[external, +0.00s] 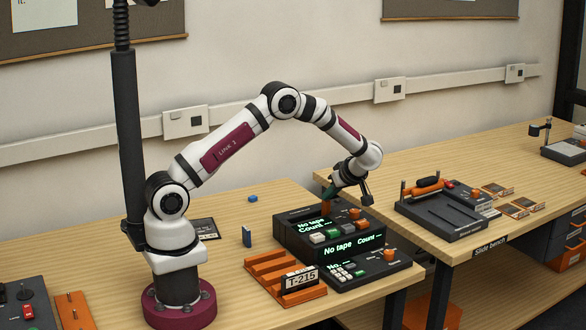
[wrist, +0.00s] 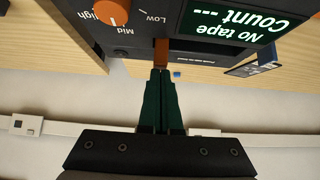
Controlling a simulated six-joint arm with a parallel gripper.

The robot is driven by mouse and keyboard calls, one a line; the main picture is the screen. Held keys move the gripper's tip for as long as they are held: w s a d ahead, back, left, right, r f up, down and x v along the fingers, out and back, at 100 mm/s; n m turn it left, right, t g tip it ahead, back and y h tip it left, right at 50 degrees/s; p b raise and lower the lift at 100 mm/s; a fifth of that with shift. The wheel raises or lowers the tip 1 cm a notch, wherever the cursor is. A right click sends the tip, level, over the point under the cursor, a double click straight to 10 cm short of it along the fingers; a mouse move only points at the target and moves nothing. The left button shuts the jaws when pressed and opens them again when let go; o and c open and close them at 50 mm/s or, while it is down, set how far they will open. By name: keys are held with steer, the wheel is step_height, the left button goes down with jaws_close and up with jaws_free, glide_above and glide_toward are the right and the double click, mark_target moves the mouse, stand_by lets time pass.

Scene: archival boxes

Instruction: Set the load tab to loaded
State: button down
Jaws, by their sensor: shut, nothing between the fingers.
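A dark tape unit (external: 292,232) stands on the near bench, with green displays reading "No tape" and "Count ---". An orange tab (external: 326,206) rises from its top at the back; in the wrist view the tab (wrist: 161,52) is an upright orange strip at the unit's edge. I take it for the load tab; its loaded and unloaded marks are not readable. My gripper (external: 328,194) is shut and empty, pointing down at the tab. In the wrist view its dark green fingertips (wrist: 161,73) end right at the tab; I cannot tell whether they touch.
An orange Low-Mid-High knob (wrist: 112,12) sits beside the tab. An orange rack (external: 272,270) with a T-215 cartridge (external: 300,279) stands in front left. The slide bench (external: 480,240) is to the right.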

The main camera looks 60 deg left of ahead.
steer(key=a+r+v, duration=0.2)
steer(key=v, duration=1.1)
steer(key=s+r+m+h, duration=0.25)
steer(key=s+m, duration=0.35)
steer(key=s, duration=0.3)
steer(key=s+r+m+h, duration=0.1)
steer(key=s+r+m, duration=0.2)
steer(key=s+m, duration=0.45)
steer(key=s+d+f+m+h, duration=0.1)
steer(key=s+f+m+h, duration=0.1)
steer(key=s+m, duration=0.3)
steer(key=s+d+f+m+h, duration=0.1)
steer(key=s+f+m, duration=0.2)
steer(key=s, duration=1.1)
steer(key=shift+d+m+h, duration=0.15)
steer(key=shift+m+h, duration=0.2)
steer(key=shift+m, duration=0.7)
